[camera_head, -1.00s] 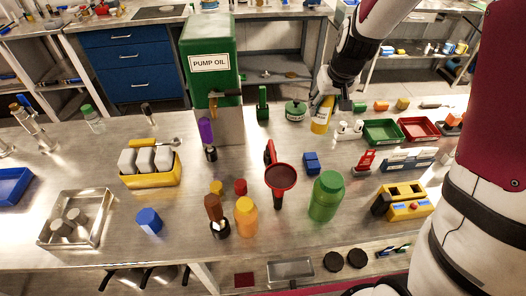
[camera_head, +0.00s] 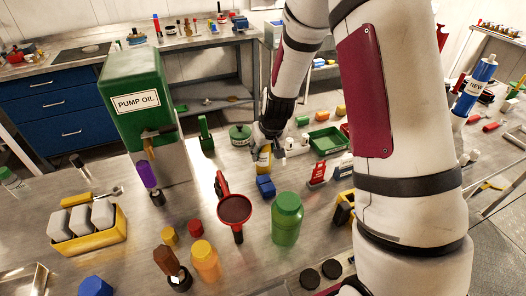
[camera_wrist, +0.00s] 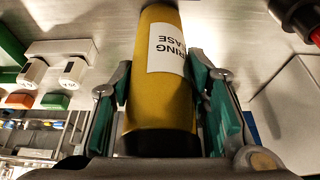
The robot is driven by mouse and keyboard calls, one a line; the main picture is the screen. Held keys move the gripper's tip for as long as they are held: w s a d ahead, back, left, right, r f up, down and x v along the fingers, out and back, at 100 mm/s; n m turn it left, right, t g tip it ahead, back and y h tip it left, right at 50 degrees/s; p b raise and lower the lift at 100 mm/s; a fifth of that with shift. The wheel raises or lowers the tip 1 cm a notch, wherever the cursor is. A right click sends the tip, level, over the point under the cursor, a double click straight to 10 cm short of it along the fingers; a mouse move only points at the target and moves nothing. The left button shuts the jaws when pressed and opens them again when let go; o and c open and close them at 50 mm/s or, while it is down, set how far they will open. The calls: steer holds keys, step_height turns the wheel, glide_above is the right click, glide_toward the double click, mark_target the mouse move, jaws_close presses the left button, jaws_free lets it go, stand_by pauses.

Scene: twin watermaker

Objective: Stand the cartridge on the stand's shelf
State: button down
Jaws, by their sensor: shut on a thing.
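A yellow cylindrical cartridge (camera_wrist: 158,90) with a dark end and a white label, partly readable as "RING ... ASE", lies between my fingers in the wrist view. My gripper (camera_wrist: 160,112) is shut on its sides with green pads. In the head view my gripper (camera_head: 264,142) is over the bench behind the blue block, and the cartridge (camera_head: 264,161) shows below it, roughly upright. I cannot tell whether its lower end touches the bench. No stand with a shelf can be surely made out; a blue cylinder marked "NEW" (camera_head: 474,88) stands at the far right.
A green lidded pot (camera_head: 240,135) is left of the gripper, and small white fittings (camera_head: 297,146) are right. A blue block (camera_head: 265,186), red funnel (camera_head: 235,209) and green bottle (camera_head: 287,219) stand in front. A green tray (camera_head: 328,141) lies right. My arm hides the right bench.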

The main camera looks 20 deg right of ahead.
steer(key=shift+f, duration=0.3)
steer(key=shift+f, duration=0.1)
steer(key=c, duration=1.2)
jaws_free()
steer(key=shift+f, duration=0.1)
steer(key=shift+o, duration=1.4)
